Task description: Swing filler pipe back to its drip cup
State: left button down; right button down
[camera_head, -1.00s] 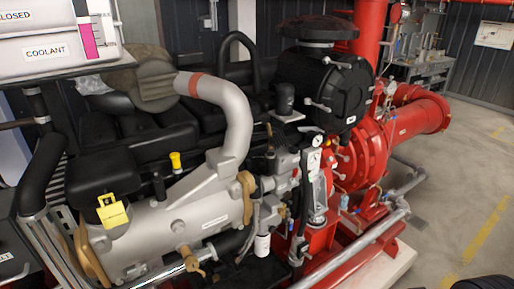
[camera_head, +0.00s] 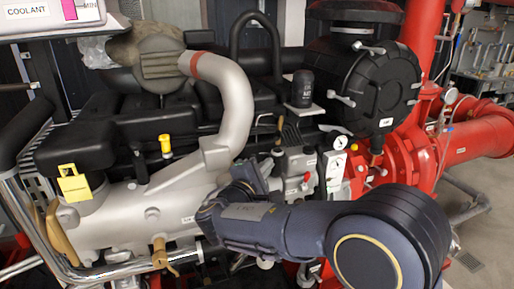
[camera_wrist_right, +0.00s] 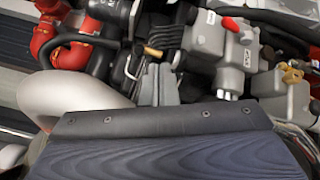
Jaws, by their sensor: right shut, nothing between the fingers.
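I cannot pick out the filler pipe or its drip cup with certainty. A small dark upright fitting with a brown tip (camera_head: 281,122) stands between the black cover and the pale valve block (camera_head: 300,160). A brown tip also shows in the right wrist view (camera_wrist_right: 152,52). My right gripper (camera_head: 262,168) is in front of the engine, left of the valve block. In the right wrist view its grey fingers (camera_wrist_right: 160,85) are together and empty, just below the brown tip. My right forearm hides the lower engine. My left gripper is not in view.
A pale elbow pipe (camera_head: 236,105) rises left of my right gripper. A yellow tag (camera_head: 73,183) hangs at the left. A black round housing (camera_head: 365,85) and red pump piping (camera_head: 470,135) stand at the right. A coolant tank (camera_head: 45,20) fills the upper left.

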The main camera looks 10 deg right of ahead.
aim_at(280, 132)
jog(key=a, duration=0.1)
jog(key=a+n+t, duration=0.1)
jog(key=a, duration=0.1)
jog(key=shift+w+a+r+t+y, duration=0.3)
jog(key=shift+w+a+r+y, duration=0.05)
jog(key=shift+w+y, duration=0.05)
jog(key=p+x, duration=0.2)
jog(key=x, duration=0.8)
jog(key=shift+d+p, duration=0.15)
jog(key=shift+p, duration=0.25)
